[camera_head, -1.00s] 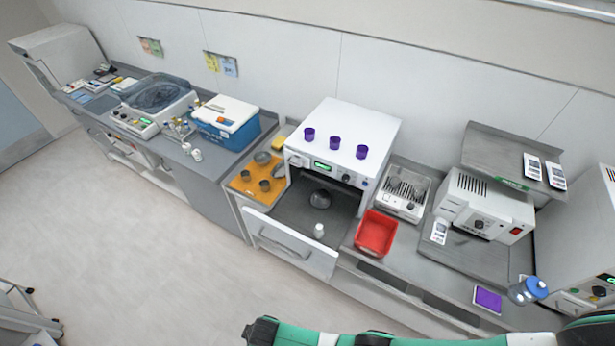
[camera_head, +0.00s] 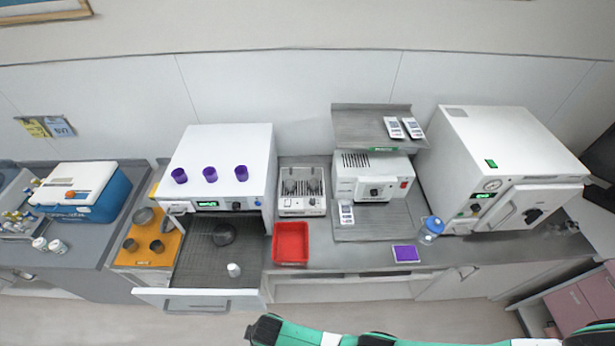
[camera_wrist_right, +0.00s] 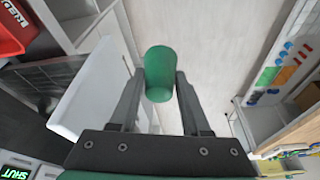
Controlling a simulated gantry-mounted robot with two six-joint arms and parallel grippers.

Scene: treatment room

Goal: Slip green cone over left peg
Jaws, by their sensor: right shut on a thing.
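The green cone (camera_wrist_right: 160,66) is between the fingers of my right gripper (camera_wrist_right: 160,84) in the right wrist view. The gripper is shut on its sides, and the cone is held clear of the floor behind it. It looks like a smooth tapered cup. In the head view a green and black link of my arm crosses the bottom edge, and the gripper and cone are out of that picture. I cannot make out any peg in these frames. My left gripper is not in view.
A white open drawer front (camera_head: 196,301) juts out below the white device (camera_head: 221,160), which has purple cups on top. A red bin (camera_head: 290,243), a purple pad (camera_head: 406,254) and a blue-capped bottle (camera_head: 431,228) stand on the counter. An autoclave (camera_head: 508,165) is at right.

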